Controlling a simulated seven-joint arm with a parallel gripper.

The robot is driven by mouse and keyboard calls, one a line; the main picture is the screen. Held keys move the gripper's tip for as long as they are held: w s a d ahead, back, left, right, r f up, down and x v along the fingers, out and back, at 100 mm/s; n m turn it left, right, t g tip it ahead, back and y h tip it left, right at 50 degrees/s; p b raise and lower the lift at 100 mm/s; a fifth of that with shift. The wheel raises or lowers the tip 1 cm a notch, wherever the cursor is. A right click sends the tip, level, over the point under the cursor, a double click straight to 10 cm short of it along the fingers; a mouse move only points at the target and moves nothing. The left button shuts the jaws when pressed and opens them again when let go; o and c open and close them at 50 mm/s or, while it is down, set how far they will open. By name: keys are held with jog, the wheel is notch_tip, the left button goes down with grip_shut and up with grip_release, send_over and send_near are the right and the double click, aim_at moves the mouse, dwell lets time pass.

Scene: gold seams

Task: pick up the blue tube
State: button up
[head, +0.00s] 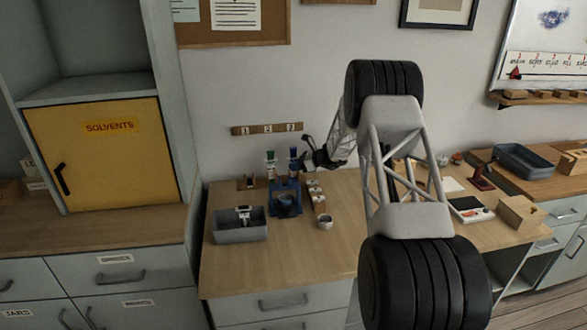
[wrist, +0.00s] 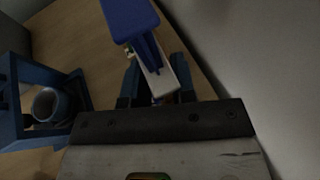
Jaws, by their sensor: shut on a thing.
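The blue tube (head: 293,162) has a dark blue cap and stands roughly upright at the top right of the blue rack (head: 286,199). My gripper (head: 304,161) reaches it from the right. In the wrist view, my gripper (wrist: 158,88) is shut on the blue tube (wrist: 128,18), with a pale part between the two dark fingers. Whether the tube's lower end is still in the rack is hidden. The rack also shows at the left of the wrist view (wrist: 78,98).
A green-capped tube (head: 270,164) stands just left of the blue tube. A grey bin (head: 240,233) is left of the rack. Several small white cups line a wooden strip right of it, with another white cup (head: 325,222) in front. The wall is close behind.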

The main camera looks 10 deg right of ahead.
aim_at(295, 148)
grip_shut()
jog(key=shift+r, duration=0.1)
jog(key=shift+r, duration=4.95)
jog(key=shift+s, duration=0.1)
jog(key=s+a+r, duration=0.3)
jog(key=s, duration=0.5)
jog(key=s+a+r+n+g, duration=0.1)
jog(key=s+a+r, duration=0.2)
jog(key=s, duration=0.5)
jog(key=shift+s+a+r, duration=0.25)
jog(key=shift+s+r, duration=0.15)
jog(key=shift+r, duration=0.35)
jog(key=shift+f, duration=0.2)
jog(key=shift+f, duration=2.1)
jog(key=shift+d+f, duration=0.1)
jog(key=shift+f, duration=0.8)
